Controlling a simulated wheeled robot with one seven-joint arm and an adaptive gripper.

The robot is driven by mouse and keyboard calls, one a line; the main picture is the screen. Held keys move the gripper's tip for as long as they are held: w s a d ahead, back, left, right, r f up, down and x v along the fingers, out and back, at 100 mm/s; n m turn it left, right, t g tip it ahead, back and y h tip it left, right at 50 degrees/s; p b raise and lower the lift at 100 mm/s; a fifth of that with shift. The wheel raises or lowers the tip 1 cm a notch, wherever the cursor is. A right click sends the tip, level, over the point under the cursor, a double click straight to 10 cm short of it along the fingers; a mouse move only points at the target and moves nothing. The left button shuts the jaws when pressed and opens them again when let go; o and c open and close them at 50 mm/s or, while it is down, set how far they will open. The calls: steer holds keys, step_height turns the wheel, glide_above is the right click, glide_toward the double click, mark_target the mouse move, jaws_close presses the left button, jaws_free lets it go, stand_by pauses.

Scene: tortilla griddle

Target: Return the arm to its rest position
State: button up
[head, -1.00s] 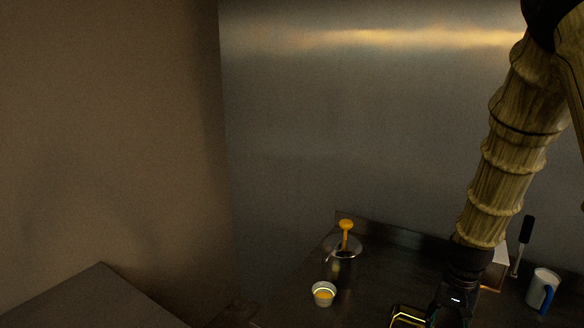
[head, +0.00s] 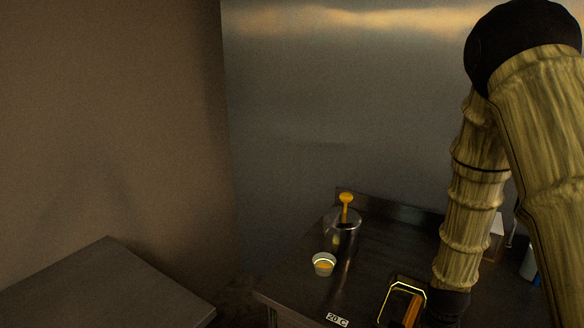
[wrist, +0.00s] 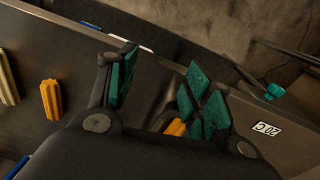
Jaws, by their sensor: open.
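My arm, with ringed wood-like links, comes down on the right side of the head view. Its dark wrist end (head: 450,304) is low over the steel table (head: 290,290), and the fingers are cut off or hard to make out there. In the wrist view my gripper (wrist: 162,88) has its dark fingers with green pads spread apart. The gap between the pads looks empty.
A steel pot (head: 342,228) with an orange-handled utensil and a small white cup (head: 324,264) stand on the table. A yellow-rimmed item (head: 405,287) lies near my wrist. Another steel surface (head: 100,285) is at lower left.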

steer(key=s+a+f+n+b, duration=0.2)
steer(key=s+a+f, duration=0.3)
steer(key=s+f, duration=0.7)
steer(key=s+a+f+n+y+b, duration=0.1)
steer(key=s+a+f+b, duration=0.3)
steer(key=s+f, duration=0.8)
step_height(320, 180, down, 4)
steer(key=shift+a+r+n+b, duration=0.15)
steer(key=shift+a+n+b, duration=0.15)
steer(key=shift+a+n, duration=0.75)
steer(key=shift+a, duration=0.1)
